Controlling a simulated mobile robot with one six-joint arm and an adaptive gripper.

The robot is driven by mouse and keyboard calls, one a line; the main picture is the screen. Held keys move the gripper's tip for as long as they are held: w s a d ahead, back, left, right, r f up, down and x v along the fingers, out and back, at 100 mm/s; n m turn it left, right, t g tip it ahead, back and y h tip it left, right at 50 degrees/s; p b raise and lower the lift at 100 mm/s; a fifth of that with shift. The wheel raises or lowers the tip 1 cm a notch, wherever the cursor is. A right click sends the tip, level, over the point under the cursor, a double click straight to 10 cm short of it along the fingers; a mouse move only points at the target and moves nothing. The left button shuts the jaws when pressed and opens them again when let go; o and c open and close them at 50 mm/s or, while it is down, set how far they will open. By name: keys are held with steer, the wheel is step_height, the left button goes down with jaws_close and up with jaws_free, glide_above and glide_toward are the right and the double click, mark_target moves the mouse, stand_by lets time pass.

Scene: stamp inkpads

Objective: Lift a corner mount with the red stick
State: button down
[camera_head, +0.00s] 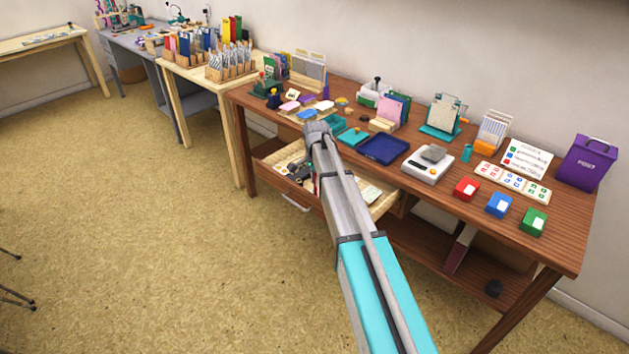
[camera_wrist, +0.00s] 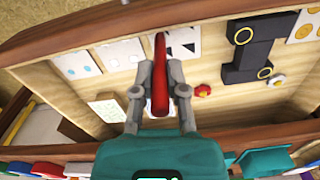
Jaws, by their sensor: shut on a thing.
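My gripper (camera_wrist: 160,92) is shut on the red stick (camera_wrist: 160,62) in the wrist view. The stick is long and narrow, and its far end points away between the two fingers. The gripper is over the open wooden drawer (camera_wrist: 108,78), which holds several small white cards. I cannot tell which of these is a corner mount, or whether the stick touches a card. In the head view my arm hides the gripper, and the drawer (camera_head: 274,150) is open under the desk.
A black piece with yellow rings (camera_wrist: 247,55) lies right of the stick, near a small red piece (camera_wrist: 203,90). The drawer walls stand around the gripper. On the desktop (camera_head: 440,212) are a blue tray (camera_head: 384,150), a white scale (camera_head: 428,165) and several coloured pads.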

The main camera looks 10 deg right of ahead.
steer(key=shift+f+b, duration=0.35)
stand_by(1.6)
steer(key=shift+r, duration=0.15)
steer(key=shift+r+p, duration=3.4)
steer(key=shift+p, duration=0.15)
